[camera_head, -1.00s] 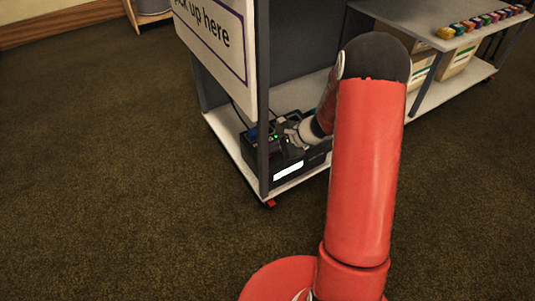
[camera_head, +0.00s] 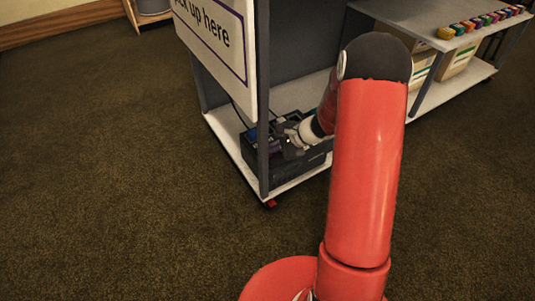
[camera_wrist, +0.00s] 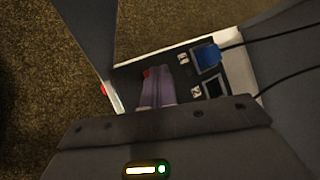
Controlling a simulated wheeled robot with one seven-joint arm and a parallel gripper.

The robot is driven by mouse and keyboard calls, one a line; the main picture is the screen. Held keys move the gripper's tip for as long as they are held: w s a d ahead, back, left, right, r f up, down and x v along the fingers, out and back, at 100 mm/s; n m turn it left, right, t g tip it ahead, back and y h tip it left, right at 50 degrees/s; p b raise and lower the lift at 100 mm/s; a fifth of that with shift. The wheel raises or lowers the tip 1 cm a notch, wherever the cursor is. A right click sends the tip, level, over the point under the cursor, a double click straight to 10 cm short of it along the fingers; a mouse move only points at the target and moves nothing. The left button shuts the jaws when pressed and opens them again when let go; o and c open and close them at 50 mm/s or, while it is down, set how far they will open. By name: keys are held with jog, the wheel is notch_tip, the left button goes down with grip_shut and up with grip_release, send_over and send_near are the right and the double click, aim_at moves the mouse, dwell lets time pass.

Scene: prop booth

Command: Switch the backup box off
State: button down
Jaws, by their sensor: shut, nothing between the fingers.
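The backup box (camera_head: 286,173) is a black box on the low white shelf of a grey stand. Its front display and its green light both look dark. In the wrist view its top panel (camera_wrist: 185,73) shows a blue plug, a dark socket and a small red part (camera_wrist: 146,73), perhaps the switch, mostly hidden by my fingers. My gripper (camera_head: 288,144) is over the top of the box, fingers shut and empty. In the wrist view the gripper (camera_wrist: 157,75) has its tips at or very near the red part; I cannot tell whether they touch.
A stand post (camera_head: 263,110) rises just left of my gripper, with a "pick up here" sign (camera_head: 215,38) on it. Cables run from the plug side. A table (camera_head: 415,20) with coloured blocks and boxes stands at the right. Carpet at the left is clear.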

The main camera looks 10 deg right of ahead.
aim_at(272, 155)
jog(key=shift+r+p, duration=2.05)
jog(key=shift+r, duration=1)
jog(key=shift+d, duration=0.1)
